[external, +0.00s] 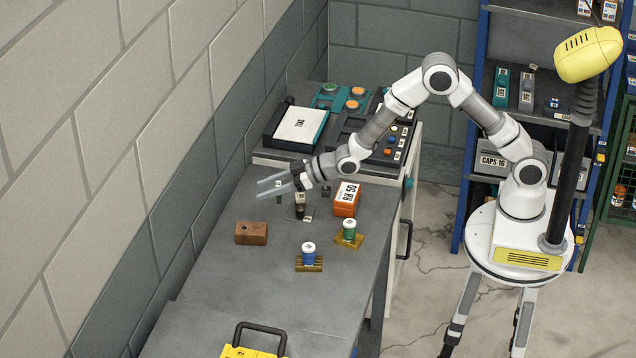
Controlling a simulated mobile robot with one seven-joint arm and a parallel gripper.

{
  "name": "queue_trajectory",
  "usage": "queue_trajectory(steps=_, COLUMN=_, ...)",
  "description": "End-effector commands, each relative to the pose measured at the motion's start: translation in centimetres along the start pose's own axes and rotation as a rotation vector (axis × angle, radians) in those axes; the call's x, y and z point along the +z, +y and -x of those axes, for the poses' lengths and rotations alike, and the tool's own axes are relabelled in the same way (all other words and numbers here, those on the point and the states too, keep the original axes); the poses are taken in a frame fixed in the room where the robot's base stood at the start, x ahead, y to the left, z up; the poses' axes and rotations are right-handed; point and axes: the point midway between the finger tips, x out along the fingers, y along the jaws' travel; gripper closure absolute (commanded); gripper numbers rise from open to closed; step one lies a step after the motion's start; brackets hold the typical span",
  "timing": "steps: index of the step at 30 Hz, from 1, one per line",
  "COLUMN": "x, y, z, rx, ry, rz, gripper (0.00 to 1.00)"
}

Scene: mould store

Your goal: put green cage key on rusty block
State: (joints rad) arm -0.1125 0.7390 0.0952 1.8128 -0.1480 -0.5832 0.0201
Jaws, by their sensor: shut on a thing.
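My gripper (262,187) is over the far part of the grey bench, its pale fingers pointing left. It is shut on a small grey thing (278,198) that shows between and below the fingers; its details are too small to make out. The rusty block (251,233) is a brown block with a dark hole in its top, lying nearer the camera than the gripper and slightly left of it. A green, white-topped piece (349,229) stands on a brass-coloured base at the right; I cannot tell whether it is the green cage key.
Equipment trays (262,157) fill the bench's back. A yellow case (248,352) is at the front. Bench left of the block is clear.

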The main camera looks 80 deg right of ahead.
Motion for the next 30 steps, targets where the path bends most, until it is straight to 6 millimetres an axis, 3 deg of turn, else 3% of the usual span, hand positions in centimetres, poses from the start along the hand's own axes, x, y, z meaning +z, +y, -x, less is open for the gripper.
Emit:
queue_trajectory(steps=1, x=-0.8, y=1.5, z=0.5, rx=-0.005, ry=0.001, rz=0.001, gripper=1.00)
queue_trajectory(steps=6, x=-1.8, y=4.5, z=1.4, rx=-0.043, ry=0.002, rz=0.017, gripper=1.00)
queue_trajectory(steps=11, x=-2.6, y=6.3, z=2.2, rx=-0.070, ry=0.001, rz=0.030, gripper=1.00)
queue_trajectory(steps=16, x=-2.8, y=6.9, z=2.5, rx=-0.085, ry=0.001, rz=0.036, gripper=1.00)
queue_trajectory(steps=20, x=-2.2, y=5.5, z=1.4, rx=-0.092, ry=-0.002, rz=0.038, gripper=1.00)
queue_trajectory(steps=30, x=0.3, y=-0.8, z=-4.1, rx=-0.092, ry=-0.001, rz=0.039, gripper=1.00)
